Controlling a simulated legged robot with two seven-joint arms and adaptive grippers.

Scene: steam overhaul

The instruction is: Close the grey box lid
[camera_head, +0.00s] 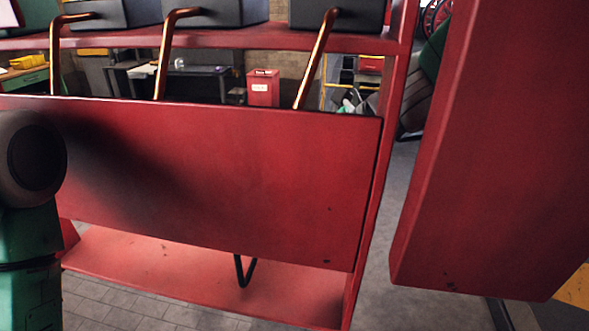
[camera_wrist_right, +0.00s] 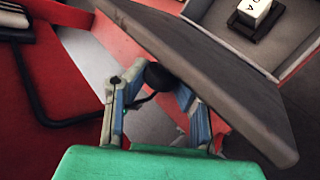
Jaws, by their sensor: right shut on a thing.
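In the right wrist view, a dark grey lid panel (camera_wrist_right: 205,70) slants across the picture, raised at an angle. Behind it is an open grey box (camera_wrist_right: 215,22) with a white lettered block (camera_wrist_right: 254,10) inside. My right gripper (camera_wrist_right: 154,84) has its blue-grey fingers shut on a round black knob (camera_wrist_right: 158,75), close against the lid's edge. Whether the knob is fixed to the lid or to a black rod behind cannot be told. The head view shows neither gripper; a red panel hides much there.
In the head view a wide red panel (camera_head: 210,180) fills the middle, with grey boxes (camera_head: 338,15) and copper pipes (camera_head: 313,60) above. A red slab (camera_head: 500,150) stands at right. A bent black rod (camera_wrist_right: 42,110) lies left of the right gripper.

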